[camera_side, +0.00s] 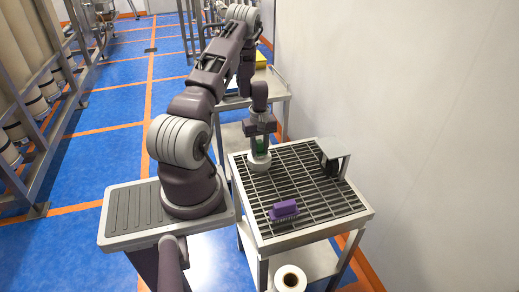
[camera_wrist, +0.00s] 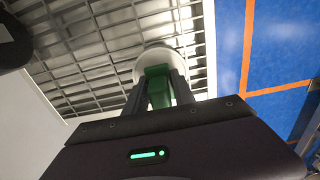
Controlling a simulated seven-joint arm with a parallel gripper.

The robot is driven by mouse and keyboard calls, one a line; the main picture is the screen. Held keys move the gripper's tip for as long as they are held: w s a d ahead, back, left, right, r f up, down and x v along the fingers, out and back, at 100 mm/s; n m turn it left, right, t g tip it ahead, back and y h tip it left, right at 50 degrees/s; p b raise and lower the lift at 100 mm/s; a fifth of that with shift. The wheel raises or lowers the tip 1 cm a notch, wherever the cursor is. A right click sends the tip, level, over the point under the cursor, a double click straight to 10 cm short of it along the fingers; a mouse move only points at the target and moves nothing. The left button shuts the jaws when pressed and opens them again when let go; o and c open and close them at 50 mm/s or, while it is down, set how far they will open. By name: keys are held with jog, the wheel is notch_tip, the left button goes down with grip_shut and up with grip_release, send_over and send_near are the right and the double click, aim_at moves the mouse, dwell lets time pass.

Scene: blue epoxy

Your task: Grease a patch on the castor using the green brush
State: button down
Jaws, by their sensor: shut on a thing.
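The green brush (camera_side: 261,145) is between the fingers of my gripper (camera_side: 260,136), which is shut on it over the left back part of the grated cart top. A round white pot (camera_side: 258,163) is directly at the brush's lower end; I cannot tell whether the brush is inside it or just above. In the wrist view the green brush (camera_wrist: 158,87) runs between both fingers to the white pot (camera_wrist: 152,60). The castor (camera_side: 332,166), a dark wheel with a grey plate, stands at the right back of the grating, apart from my gripper. Its greasing patch cannot be made out.
A purple brush (camera_side: 284,209) lies bristles down near the grating's front. The grating (camera_side: 300,180) between pot, castor and purple brush is clear. A wall (camera_side: 420,100) rises on the right. A white roll (camera_side: 290,278) stands on the lower shelf. Another cart (camera_side: 272,82) stands behind.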

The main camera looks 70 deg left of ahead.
aim_at(259, 141)
jog(key=shift+r, duration=3.5)
jog(key=w+d+r+m, duration=0.4)
jog(key=w+d+m, duration=0.1)
jog(key=d, duration=0.4)
jog(key=w+d+r+m, duration=0.4)
jog(key=w+d, duration=0.2)
jog(key=d, duration=0.3)
jog(key=d+r+m, duration=0.3)
jog(key=d+m, duration=0.1)
jog(key=d, duration=0.4)
jog(key=s+d+r+m, duration=0.1)
jog(key=d+r+m, duration=0.2)
jog(key=d+m, duration=0.2)
jog(key=d, duration=0.2)
jog(key=shift+s+d, duration=0.15)
jog(key=shift+d, duration=0.25)
